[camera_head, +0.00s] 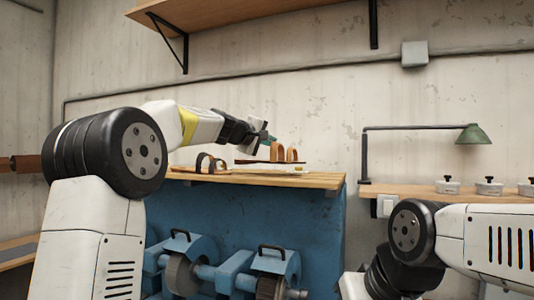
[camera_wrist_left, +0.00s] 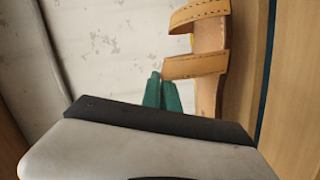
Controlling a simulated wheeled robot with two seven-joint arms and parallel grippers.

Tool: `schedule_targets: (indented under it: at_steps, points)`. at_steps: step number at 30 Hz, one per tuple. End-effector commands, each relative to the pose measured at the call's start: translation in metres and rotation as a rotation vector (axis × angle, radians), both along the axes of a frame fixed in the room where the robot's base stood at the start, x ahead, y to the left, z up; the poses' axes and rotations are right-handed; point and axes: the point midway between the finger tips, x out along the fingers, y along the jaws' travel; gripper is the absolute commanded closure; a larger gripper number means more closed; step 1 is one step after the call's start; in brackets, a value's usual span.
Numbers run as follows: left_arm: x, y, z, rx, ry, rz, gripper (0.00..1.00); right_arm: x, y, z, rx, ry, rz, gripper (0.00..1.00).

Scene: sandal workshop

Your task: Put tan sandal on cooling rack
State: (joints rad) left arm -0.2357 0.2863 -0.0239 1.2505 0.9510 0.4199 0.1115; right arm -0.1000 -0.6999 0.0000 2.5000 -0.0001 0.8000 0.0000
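The tan sandal (camera_head: 279,153) has two broad straps and a thin dark-edged sole. In the head view it appears level, a little above the top of the blue bench; what supports it is unclear. My left gripper (camera_head: 268,139) is beside its straps. In the left wrist view, the tan sandal (camera_wrist_left: 209,62) shows stitched straps at the upper right. My left gripper's green fingers (camera_wrist_left: 162,93) are close together left of the sole, with nothing seen between them. The sandal's lower part is hidden. I cannot make out the cooling rack clearly. My right gripper is out of view.
Grinding wheels (camera_head: 183,273) sit below on the blue front. A shelf (camera_head: 225,27) hangs above. A green lamp (camera_head: 473,135) and several small pots stand at the right.

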Motion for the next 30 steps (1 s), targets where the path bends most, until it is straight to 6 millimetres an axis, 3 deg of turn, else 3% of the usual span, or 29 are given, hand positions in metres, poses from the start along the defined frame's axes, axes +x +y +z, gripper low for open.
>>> schedule_targets:
  at_steps: [6, 12, 20, 21, 24, 30]
  points:
    - [0.016, 0.007, -0.004, -0.002, 0.001, -0.001, 1.0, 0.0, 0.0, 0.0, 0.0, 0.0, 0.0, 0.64]
    - [0.014, 0.007, -0.032, -0.001, 0.0, 0.0, 1.0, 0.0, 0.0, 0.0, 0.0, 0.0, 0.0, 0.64]
    - [0.014, 0.006, -0.035, -0.001, -0.002, -0.001, 1.0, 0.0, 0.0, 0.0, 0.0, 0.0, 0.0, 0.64]
    - [0.014, 0.006, -0.037, -0.001, 0.001, -0.001, 0.9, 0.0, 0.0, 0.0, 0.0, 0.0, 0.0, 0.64]
    - [0.014, 0.006, -0.037, 0.0, 0.0, -0.001, 0.73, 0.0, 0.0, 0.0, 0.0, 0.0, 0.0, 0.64]
    - [0.014, 0.006, -0.036, 0.0, 0.0, -0.001, 0.73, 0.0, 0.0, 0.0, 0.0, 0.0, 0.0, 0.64]
